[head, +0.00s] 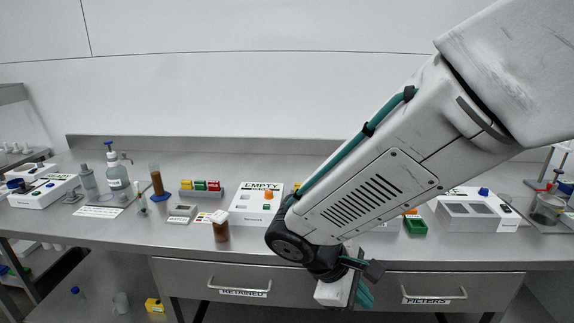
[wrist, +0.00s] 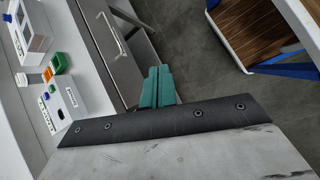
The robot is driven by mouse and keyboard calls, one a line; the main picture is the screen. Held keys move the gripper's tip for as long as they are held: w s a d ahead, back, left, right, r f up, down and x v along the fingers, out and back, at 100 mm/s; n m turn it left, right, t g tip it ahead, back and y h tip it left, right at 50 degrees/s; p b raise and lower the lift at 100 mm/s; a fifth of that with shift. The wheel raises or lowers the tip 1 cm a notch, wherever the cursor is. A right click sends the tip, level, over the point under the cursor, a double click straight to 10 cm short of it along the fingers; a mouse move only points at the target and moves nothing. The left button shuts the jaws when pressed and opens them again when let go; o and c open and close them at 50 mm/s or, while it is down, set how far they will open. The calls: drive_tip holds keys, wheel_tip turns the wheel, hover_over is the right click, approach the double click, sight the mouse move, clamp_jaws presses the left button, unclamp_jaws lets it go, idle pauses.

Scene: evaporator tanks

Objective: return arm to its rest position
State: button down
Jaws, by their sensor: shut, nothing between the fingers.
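My arm reaches across the right half of the head view, from the upper right down to the bench front. My gripper (head: 364,298) hangs at the lower end of the arm, in front of the drawers and below the bench top's edge. In the wrist view its teal fingers (wrist: 158,86) lie side by side, shut, with nothing between them. The gripper touches nothing that I can see. The arm hides part of the bench behind it.
A steel bench (head: 120,232) spans the view, with a box marked EMPTY (head: 250,200), a brown bottle (head: 221,228) and a green tray (head: 415,225) near its front. Two drawers, RETAINED (head: 240,284) and FILTERS (head: 430,291), are shut. Open floor (wrist: 200,60) shows beside the bench.

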drive_tip(key=s+d+r+m+y, duration=0.7)
drive_tip(key=s+d+r+m, duration=0.5)
drive_tip(key=d, duration=0.1)
drive_tip(key=shift+s+r+m+t, duration=0.25)
drive_tip(key=shift+s+m+t, duration=0.05)
drive_tip(key=shift+t, duration=0.1)
